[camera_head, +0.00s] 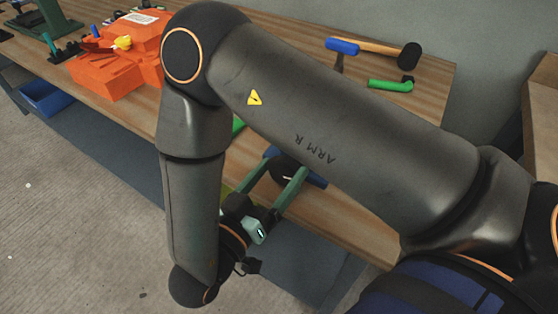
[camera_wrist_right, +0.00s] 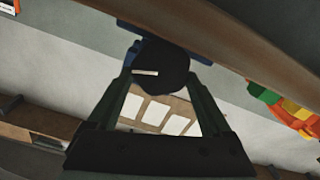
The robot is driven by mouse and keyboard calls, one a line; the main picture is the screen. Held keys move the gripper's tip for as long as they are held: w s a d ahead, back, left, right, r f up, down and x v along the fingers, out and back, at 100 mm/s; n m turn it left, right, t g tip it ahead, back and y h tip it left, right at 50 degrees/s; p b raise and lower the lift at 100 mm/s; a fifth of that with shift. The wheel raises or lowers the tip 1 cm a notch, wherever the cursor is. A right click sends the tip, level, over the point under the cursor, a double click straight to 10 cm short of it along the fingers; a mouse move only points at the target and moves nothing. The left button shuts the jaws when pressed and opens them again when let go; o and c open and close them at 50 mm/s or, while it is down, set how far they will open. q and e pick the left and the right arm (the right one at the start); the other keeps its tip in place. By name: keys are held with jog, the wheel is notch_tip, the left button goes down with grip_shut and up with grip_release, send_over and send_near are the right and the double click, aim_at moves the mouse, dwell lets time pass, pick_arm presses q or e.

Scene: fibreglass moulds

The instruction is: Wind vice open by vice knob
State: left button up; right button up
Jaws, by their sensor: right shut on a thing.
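The vice knob (camera_wrist_right: 163,72) is a dark round disc with a pale bar mark, seen between the two fingers of my right gripper (camera_wrist_right: 160,85) in the right wrist view. My right gripper is shut on it. In the head view the right gripper (camera_head: 285,172) reaches the knob at the bench's front edge, with its green fingers on either side. The blue vice body (camera_wrist_right: 145,50) shows behind the knob in the wrist view. Most of the vice is hidden by my right arm in the head view. My left gripper is not in view.
Orange moulds (camera_head: 115,70) lie on the wooden bench (camera_head: 345,215) at the left. A black-headed mallet (camera_head: 385,50), a blue-handled tool (camera_head: 341,48) and a green-handled tool (camera_head: 390,85) lie at the back. A blue bin (camera_head: 45,98) is under the bench. Open floor lies in front.

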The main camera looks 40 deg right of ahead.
jog(key=shift+n, duration=0.6)
jog(key=shift+w, duration=0.1)
jog(key=o, duration=1.2)
jog(key=shift+c, duration=0.2)
jog(key=shift+a, duration=0.1)
